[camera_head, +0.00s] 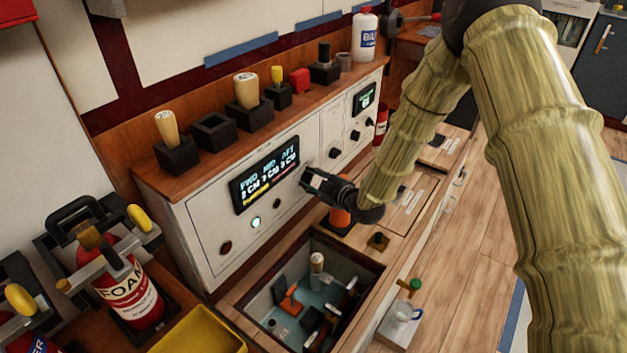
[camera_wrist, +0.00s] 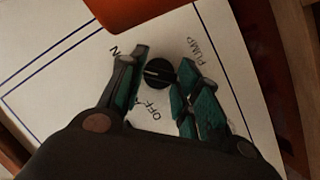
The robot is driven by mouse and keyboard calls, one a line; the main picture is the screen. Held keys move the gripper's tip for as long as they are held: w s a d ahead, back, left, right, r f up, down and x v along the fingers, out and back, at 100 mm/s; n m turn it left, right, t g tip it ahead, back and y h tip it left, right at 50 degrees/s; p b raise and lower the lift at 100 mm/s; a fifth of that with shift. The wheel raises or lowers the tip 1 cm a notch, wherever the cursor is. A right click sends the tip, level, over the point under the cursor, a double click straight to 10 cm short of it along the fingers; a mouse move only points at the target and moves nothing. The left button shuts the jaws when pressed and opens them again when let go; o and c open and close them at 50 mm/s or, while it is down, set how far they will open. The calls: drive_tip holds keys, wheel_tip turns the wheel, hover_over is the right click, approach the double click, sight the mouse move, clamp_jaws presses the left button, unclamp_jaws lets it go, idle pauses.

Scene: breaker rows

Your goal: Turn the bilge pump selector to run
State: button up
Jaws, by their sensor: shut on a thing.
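The selector is a small round black knob (camera_wrist: 159,73) with a pale pointer line, on a white panel (camera_wrist: 75,75) in the wrist view. The pointer lies toward the picture's left. Dark letters ending in N stand to its upper left, "OFF" below it and "PUMP" to its upper right; some lettering is hidden by my fingers. My gripper (camera_wrist: 163,80) has a green-padded finger on each side of the knob and is shut on it. In the head view my gripper (camera_head: 310,181) is against the white panel front, right of the lit display (camera_head: 265,174), and hides the knob.
Below the panel is an open bilge well (camera_head: 262,303) with several parts in it. An orange object (camera_head: 341,216) stands close under my gripper. Other knobs (camera_head: 336,153) sit to the right on the panel. A foam extinguisher (camera_head: 126,290) and a yellow bin (camera_head: 200,330) are at lower left.

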drive_tip(key=o, duration=1)
drive_tip(key=v, duration=1.2)
